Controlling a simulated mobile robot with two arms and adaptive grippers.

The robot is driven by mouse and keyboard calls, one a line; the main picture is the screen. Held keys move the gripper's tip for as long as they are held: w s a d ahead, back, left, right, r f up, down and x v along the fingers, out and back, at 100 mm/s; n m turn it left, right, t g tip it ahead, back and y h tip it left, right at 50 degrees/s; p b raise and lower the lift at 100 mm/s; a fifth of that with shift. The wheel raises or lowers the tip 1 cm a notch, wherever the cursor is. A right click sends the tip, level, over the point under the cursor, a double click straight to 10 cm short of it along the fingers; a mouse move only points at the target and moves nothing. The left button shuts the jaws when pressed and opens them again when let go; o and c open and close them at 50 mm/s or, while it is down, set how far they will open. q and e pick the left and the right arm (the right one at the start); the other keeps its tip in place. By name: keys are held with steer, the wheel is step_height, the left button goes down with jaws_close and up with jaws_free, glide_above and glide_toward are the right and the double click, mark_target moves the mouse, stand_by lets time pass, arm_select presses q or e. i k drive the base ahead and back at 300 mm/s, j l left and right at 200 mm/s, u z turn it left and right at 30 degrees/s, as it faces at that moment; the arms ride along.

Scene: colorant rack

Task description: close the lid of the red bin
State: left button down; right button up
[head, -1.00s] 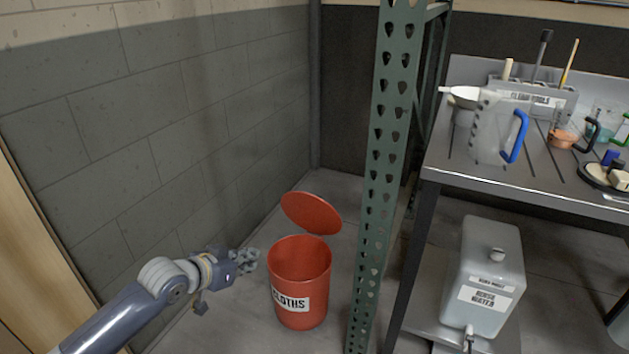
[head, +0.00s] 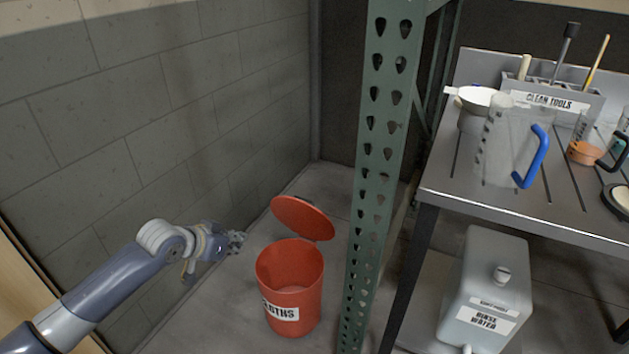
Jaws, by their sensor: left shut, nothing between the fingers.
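The red bin (head: 302,302) stands on the floor between the block wall and the green post, with a label reading "CLOTHS" on its front. Its red lid (head: 302,218) is open, tilted up at the back of the rim. The bin's mouth is uncovered, and no contents can be made out inside. My left gripper (head: 238,240) is left of the bin, near rim height in the picture and apart from both bin and lid. Its fingers are shut and empty. My right gripper is not in view.
A green perforated post (head: 372,200) rises close to the bin's right. Right of it is a metal table (head: 520,205) with a clear jug (head: 505,140) and a tool holder (head: 560,100). A rinse water container (head: 487,285) sits below. The block wall (head: 130,110) bounds the left.

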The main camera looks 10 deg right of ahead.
mark_target(300, 216)
steer(key=i+l, duration=0.9)
